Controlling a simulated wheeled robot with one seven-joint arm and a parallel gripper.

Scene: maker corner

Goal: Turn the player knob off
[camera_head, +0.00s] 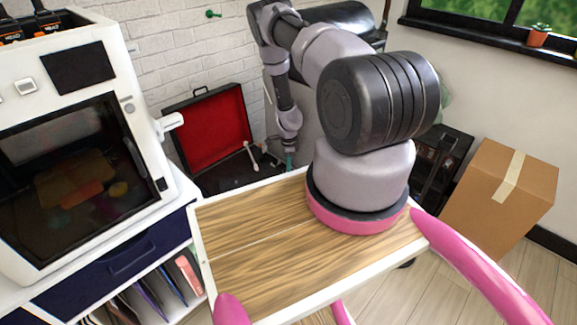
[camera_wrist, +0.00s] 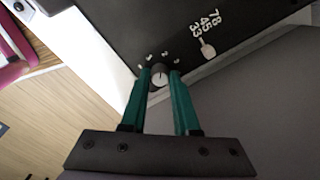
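The record player (camera_head: 255,170) stands at the back, with its red-lined lid (camera_head: 213,128) raised. A pale tonearm lies on its deck. My gripper (camera_head: 290,160) reaches down at the player's right side. In the wrist view, the round player knob (camera_wrist: 159,75) sits on a dark panel with small white marks around it. The two green fingers of my gripper (camera_wrist: 160,79) are apart, one on each side of the knob. I cannot tell whether they touch it. The fingertips partly hide the knob's sides.
A white 3D printer (camera_head: 165,125) on a shelf unit stands at the left. A cardboard box (camera_head: 500,190) and a dark crate (camera_head: 440,155) stand at the right. Pale panel marks reading 78, 45, 33 (camera_wrist: 207,24) lie beyond the knob.

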